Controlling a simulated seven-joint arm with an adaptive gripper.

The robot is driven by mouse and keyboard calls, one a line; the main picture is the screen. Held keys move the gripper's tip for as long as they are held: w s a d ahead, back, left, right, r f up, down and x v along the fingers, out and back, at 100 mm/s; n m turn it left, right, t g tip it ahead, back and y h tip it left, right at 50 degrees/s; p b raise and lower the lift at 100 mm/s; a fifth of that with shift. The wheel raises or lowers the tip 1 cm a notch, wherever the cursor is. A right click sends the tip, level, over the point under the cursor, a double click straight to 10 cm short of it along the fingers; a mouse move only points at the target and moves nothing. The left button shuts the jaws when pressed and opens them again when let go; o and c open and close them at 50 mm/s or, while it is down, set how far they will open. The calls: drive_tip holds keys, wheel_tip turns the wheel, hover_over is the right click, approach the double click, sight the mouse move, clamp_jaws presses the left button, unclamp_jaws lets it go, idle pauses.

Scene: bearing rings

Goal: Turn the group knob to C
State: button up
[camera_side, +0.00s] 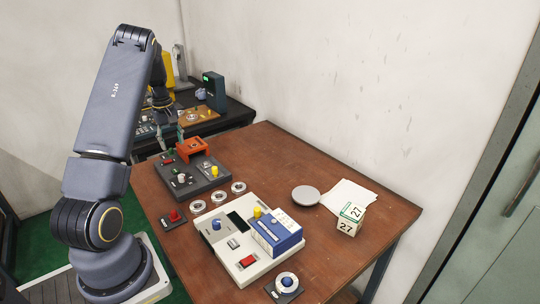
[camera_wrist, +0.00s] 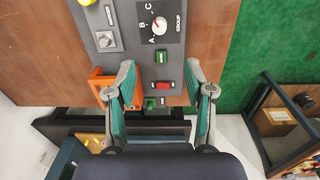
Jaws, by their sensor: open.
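The group knob (camera_wrist: 159,25) is a small white dial with a reddish mark, on a black plate lettered A, B, C and GROUP. It is at the top of the wrist view; which letter its mark points to is too small to tell. In the side view the knob (camera_side: 182,178) sits on the dark grey panel (camera_side: 208,184). My gripper (camera_wrist: 160,76) is open and empty, with teal finger pads. Its fingers are above the panel's far end, apart from the knob, which lies beyond the fingertips in the wrist view.
An orange bracket (camera_side: 193,149) stands on the panel beside my fingers. A yellow knob (camera_side: 205,164) is on the panel. A white console (camera_side: 222,254) with a blue box (camera_side: 277,236) stands nearer.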

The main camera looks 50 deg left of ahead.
sight(181, 175)
drive_tip(key=shift+m, duration=0.3)
drive_tip(key=f, duration=1.4)
drive_tip(key=shift+w+f, duration=0.25)
drive_tip(key=shift+f, duration=0.1)
clamp_jaws()
